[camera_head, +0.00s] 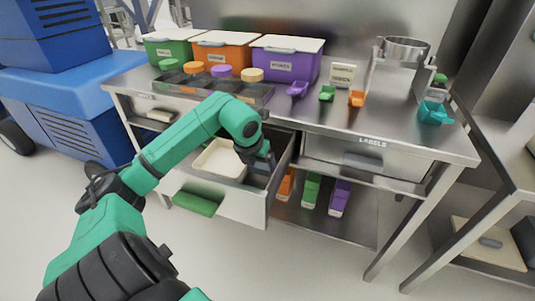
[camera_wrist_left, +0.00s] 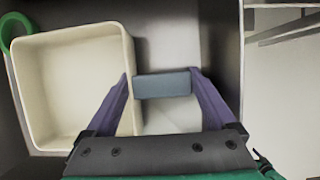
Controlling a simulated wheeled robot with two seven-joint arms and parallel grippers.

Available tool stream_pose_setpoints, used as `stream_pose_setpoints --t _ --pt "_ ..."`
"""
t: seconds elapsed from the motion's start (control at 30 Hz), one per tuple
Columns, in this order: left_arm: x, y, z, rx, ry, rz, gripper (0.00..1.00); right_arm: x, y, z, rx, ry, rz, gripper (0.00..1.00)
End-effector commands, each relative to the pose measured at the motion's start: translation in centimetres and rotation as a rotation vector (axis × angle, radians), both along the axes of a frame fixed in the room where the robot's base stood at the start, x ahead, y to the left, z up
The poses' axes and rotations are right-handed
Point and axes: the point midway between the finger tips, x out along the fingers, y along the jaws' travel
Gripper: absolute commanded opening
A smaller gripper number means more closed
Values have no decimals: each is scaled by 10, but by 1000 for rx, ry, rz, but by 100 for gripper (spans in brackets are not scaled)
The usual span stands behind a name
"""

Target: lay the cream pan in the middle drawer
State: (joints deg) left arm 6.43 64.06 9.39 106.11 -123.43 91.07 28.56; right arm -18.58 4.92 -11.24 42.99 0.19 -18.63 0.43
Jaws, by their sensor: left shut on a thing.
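The cream pan (camera_head: 220,160) is a shallow rounded rectangular tray inside the open metal drawer (camera_head: 243,205) under the worktop. In the left wrist view the pan (camera_wrist_left: 75,85) fills the left side, upright and empty, with a blue-grey grip block (camera_wrist_left: 162,84) at its right wall. My left gripper (camera_head: 262,166) is down in the drawer at the pan's right side. In the wrist view its purple fingers (camera_wrist_left: 162,88) are shut on the grip block. I cannot tell whether the pan touches the drawer floor. My right gripper is not in view.
A green handle (camera_head: 195,203) is at the drawer front. The shut LABELS drawer (camera_head: 365,155) is to the right. Green, orange and purple bins (camera_head: 287,60) stand on the worktop. Scoops and a steel hopper (camera_head: 403,48) are at right. A lower shelf (camera_head: 345,225) holds coloured items.

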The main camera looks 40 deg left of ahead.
Motion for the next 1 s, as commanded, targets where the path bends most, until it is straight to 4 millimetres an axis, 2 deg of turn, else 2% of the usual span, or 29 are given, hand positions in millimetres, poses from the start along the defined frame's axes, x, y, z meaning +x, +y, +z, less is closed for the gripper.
stream_pose_setpoints --t 0.13,0.33,0.47,0.57,0.87,0.9,1.0 --pt "20 5 4 -3 -2 0 34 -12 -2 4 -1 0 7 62" --pt "38 11 3 -1 0 -2 34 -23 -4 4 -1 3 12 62" --pt "63 19 5 -6 -2 -1 34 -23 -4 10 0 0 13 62" --pt "64 20 -11 -1 5 -5 34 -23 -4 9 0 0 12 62" --pt "63 21 -14 3 3 -4 34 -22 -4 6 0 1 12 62" --pt "63 21 -14 2 4 -4 97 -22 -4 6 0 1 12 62" --pt "63 21 -14 2 4 -4 100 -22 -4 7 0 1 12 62"
